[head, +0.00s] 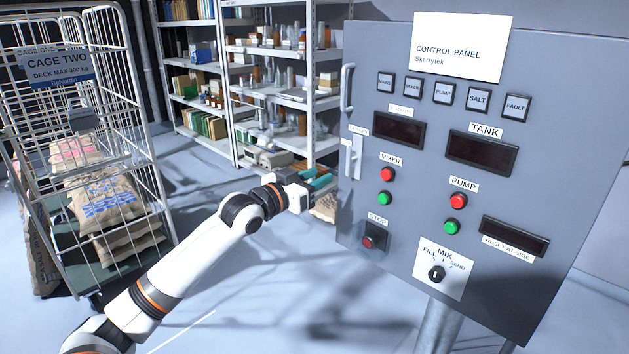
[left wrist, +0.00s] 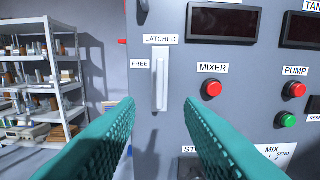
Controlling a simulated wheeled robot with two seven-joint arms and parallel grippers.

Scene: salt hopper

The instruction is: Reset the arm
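The grey control panel (head: 440,40) fills the right of the head view. A white upright lever (head: 357,157) sits at its left edge. In the left wrist view the lever (left wrist: 161,78) stands vertical, with a LATCHED label above it and a FREE label to its left. My left gripper (head: 326,180) has teal fingers spread apart with nothing between them. It is just left of the panel in the head view. In the left wrist view the lever shows between its fingertips (left wrist: 159,102), seemingly beyond them; contact cannot be told. My right gripper is not in view.
The panel has a red mixer button (head: 387,174), a green mixer button (head: 383,198), a STOP button (head: 368,242) and a mix knob (head: 436,273). A wire cage (head: 150,165) with sacks stands at left. Shelves (head: 283,95) stand behind. Open floor lies between.

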